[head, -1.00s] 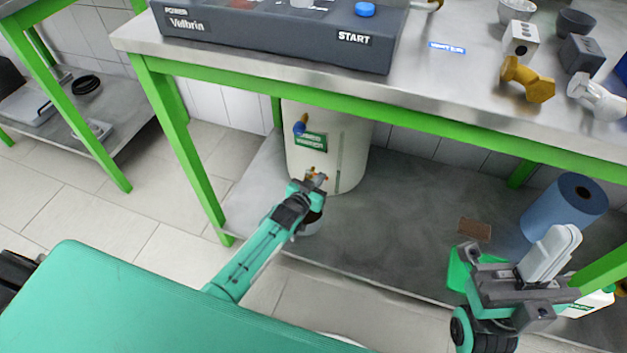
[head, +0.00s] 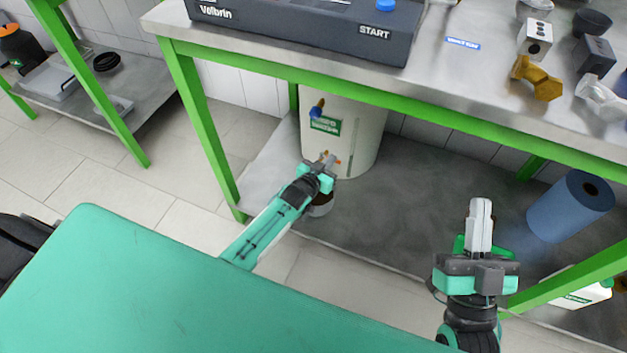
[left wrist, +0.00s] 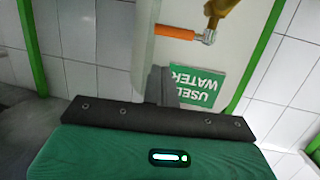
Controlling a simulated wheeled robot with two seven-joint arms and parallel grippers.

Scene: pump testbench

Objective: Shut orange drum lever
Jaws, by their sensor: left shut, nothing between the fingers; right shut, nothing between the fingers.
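The white drum (head: 365,140) stands on the lower shelf under the bench, with a green label (head: 326,126). The label reads "USED WATER" upside down in the left wrist view (left wrist: 197,88). The orange lever (left wrist: 173,32) lies roughly level there, joined to a brass and metal valve (left wrist: 212,22). In the head view only small orange bits (head: 337,160) show beside my left gripper. My left gripper (head: 328,163) is shut and empty, close to the drum's lower front; contact with the lever cannot be told. My right gripper (head: 480,212) is shut and empty, fingers up, before the shelf.
A blue lever (head: 318,107) sits higher on the drum. A small container (head: 320,207) is below my left gripper, partly hidden. A blue roll (head: 570,207) and a white canister (head: 580,292) are at the right. Green table legs (head: 205,140) flank the shelf.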

